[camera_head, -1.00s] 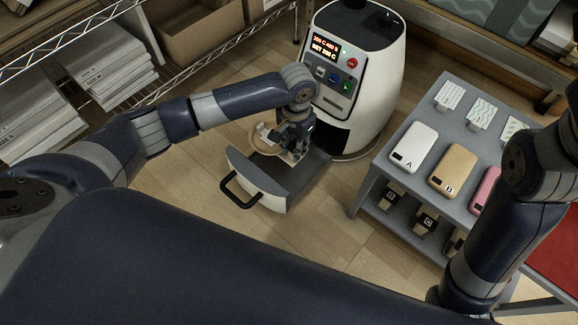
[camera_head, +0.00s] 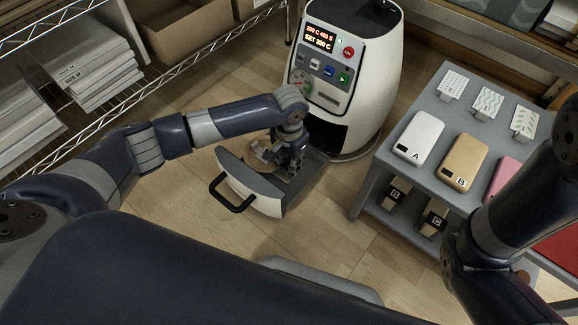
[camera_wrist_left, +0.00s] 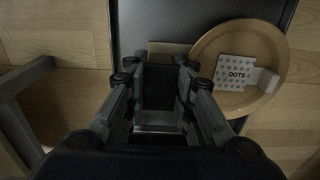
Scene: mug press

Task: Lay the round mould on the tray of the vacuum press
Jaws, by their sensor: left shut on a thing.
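The round mould (camera_head: 257,157) is a flat tan disc beside my left gripper (camera_head: 290,166), just over the pulled-out tray. In the left wrist view the mould (camera_wrist_left: 212,65) lies to the right of the fingers (camera_wrist_left: 160,85) and carries a white card marked DOTS and a small white piece. My left gripper is shut on the mould; the grip point is partly hidden. The dark tray (camera_head: 305,179) sticks out of the white vacuum press (camera_head: 378,60), with a front panel and black handle. I cannot tell whether the mould touches the tray. My right gripper is out of view.
A grey trolley (camera_head: 390,200) with cases marked A and B, pattern cards and labelled lower items stands right of the press. Wire shelves (camera_head: 160,75) with boxes run along the left. Floor (camera_head: 340,235) is clear between tray and trolley.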

